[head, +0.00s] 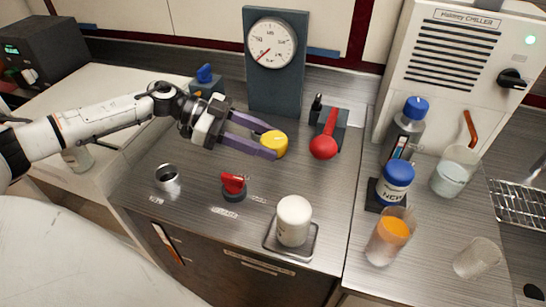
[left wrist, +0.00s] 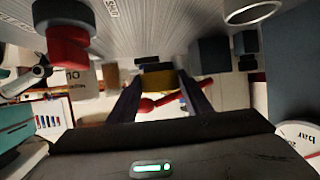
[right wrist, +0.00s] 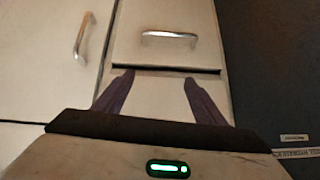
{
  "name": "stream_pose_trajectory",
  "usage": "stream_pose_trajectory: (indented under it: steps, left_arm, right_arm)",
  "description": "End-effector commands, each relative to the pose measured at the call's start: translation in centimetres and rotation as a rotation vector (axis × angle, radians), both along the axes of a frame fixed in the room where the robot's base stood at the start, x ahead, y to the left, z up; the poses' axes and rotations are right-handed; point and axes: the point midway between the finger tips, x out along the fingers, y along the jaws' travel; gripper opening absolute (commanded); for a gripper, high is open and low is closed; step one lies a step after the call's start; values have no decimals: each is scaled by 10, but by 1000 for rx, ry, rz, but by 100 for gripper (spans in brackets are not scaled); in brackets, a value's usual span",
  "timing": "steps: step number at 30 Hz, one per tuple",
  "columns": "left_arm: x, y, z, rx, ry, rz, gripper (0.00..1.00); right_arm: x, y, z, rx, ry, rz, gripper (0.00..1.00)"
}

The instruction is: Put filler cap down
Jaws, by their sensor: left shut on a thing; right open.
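The yellow filler cap (head: 274,144) is held between the purple fingers of my left gripper (head: 270,142). It is over the middle of the steel counter, in front of the gauge panel and left of the red-handled lever. I cannot tell whether it touches the counter. In the left wrist view the yellow cap (left wrist: 157,79) sits between the fingertips (left wrist: 155,92). An open metal neck (head: 168,179) stands on the counter at the front left. My right gripper (right wrist: 155,85) shows only in the right wrist view; it is open and empty, facing cabinet fronts with metal handles.
A red knob (head: 233,186) and a white jar (head: 294,220) on a tray stand near the front edge. A red lever (head: 326,138), a blue-handled valve (head: 206,78) and the gauge panel (head: 276,85) stand behind. Bottles and beakers crowd the right. Bare counter (head: 215,180) lies left of centre.

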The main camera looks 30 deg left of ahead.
Motion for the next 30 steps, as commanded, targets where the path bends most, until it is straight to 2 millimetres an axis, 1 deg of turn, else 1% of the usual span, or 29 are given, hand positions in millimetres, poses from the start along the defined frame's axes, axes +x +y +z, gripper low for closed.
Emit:
stream_pose_trajectory:
  steps: [1, 8, 12, 14, 25, 26, 27, 29, 30]
  left_arm:
    - [0, 0, -7, -1, 0, 0, 19]
    - [0, 0, -26, 0, 0, -1, 19]
    - [0, -1, -47, -1, 1, -1, 19]
    - [0, -1, -53, -1, 0, -1, 19]
    - [0, 0, -57, 1, -1, -2, 19]
    - [0, 0, -58, 2, -2, -2, 47]
    - [0, 0, -57, 2, -2, -2, 53]
    - [0, 0, -57, 2, -2, -2, 64]
    - [0, 0, -57, 2, -2, -2, 64]
  right_arm:
    - [-2, 0, -2, 0, 5, 0, 65]
    - [-3, 0, -3, 0, 7, 1, 65]
    - [-3, 0, -3, -1, 7, 1, 65]
    - [-3, 0, -3, 0, 6, 1, 65]
    - [2, 0, -2, 0, -1, 1, 65]
    - [2, 0, -2, 0, -1, 1, 65]
    - [2, 0, -2, 0, -1, 1, 65]
    - [1, 0, -2, 0, -1, 1, 65]
    - [1, 0, -2, 0, -1, 1, 65]
